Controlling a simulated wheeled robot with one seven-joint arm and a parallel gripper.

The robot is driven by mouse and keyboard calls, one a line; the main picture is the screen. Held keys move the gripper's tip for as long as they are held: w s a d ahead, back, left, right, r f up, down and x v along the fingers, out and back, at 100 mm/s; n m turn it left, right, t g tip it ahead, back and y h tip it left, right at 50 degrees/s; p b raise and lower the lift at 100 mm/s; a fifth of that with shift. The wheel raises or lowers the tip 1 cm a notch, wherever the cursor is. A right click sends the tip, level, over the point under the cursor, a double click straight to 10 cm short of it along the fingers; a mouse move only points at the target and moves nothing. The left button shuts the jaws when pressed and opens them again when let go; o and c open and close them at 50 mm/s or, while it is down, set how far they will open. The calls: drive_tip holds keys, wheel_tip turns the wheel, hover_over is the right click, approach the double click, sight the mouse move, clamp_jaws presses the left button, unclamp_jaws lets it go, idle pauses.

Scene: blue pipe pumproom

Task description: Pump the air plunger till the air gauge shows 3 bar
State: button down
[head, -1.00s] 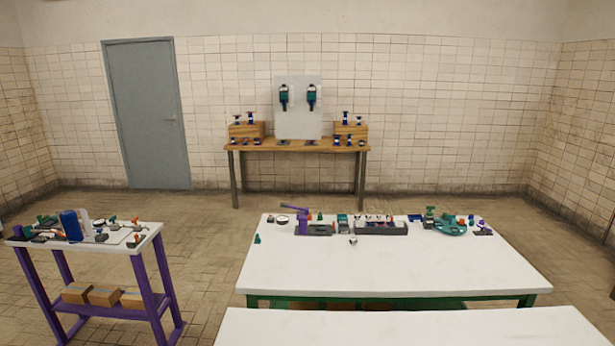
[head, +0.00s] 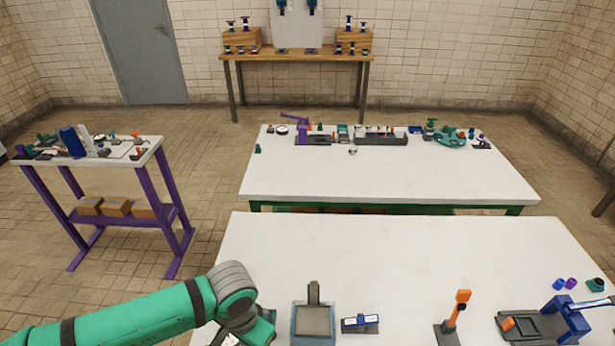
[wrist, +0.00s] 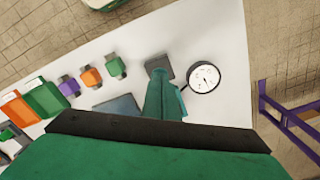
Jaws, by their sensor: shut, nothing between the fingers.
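The air gauge (wrist: 205,77) is a round white dial with a dark rim on the white table in the wrist view. Its needle is too small to read. A dark grey block (wrist: 159,65) sits just left of it. My gripper (wrist: 163,98) appears as a narrow teal shape reaching toward this block, shut and empty. I cannot tell whether it touches the block, or whether part of the teal shape belongs to the air plunger. The plunger is not clearly seen. In the head view my arm bends down at the near table's left edge, and the gauge does not show.
The near table (head: 400,260) has a clear rear half. A grey tray (head: 313,318), a blue-white block (head: 360,323), an orange lever (head: 456,310) and a blue-handled fixture (head: 550,322) stand along its front. Small orange, purple and green pieces (wrist: 90,76) lie left of the gauge.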

drive_tip(key=shift+f, duration=0.9)
drive_tip(key=shift+r, duration=4.05)
